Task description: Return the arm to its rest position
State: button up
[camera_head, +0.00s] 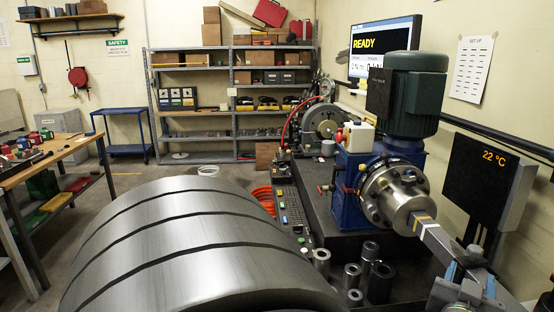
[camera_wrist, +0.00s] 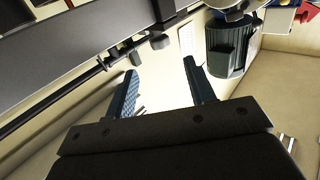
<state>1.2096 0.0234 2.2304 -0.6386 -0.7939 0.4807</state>
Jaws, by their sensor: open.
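My gripper (camera_head: 471,277) is at the bottom right of the head view, beside the outer end of a grey square bar (camera_head: 442,243). Its two blue fingers stand apart. In the wrist view my gripper (camera_wrist: 160,68) is open, with nothing seen between the fingers. The bar runs from the steel flange (camera_head: 395,196) of a blue gear housing (camera_head: 350,185) down toward the gripper. Whether the fingers touch the bar cannot be told. The green motor (camera_head: 414,92) stands on the housing and also shows in the wrist view (camera_wrist: 228,48). Most of my arm is out of view.
A dark temperature display (camera_head: 484,185) is on the wall close above the gripper. Several steel sockets (camera_head: 381,283) stand on the bench left of it. A large ribbed metal cylinder (camera_head: 200,250) fills the lower left. A READY screen (camera_head: 382,50) hangs behind the motor.

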aim_at(473, 253)
jog(key=x, duration=1.1)
jog(key=shift+a+f, duration=0.1)
jog(key=shift+s+a+m+g+h, duration=0.1)
jog(key=shift+m+g+h, duration=0.2)
jog(key=shift+g, duration=0.1)
jog(key=shift+m+g+h, duration=0.4)
jog(key=shift+s+a, duration=0.1)
jog(key=shift+s, duration=0.05)
jog(key=v, duration=1.5)
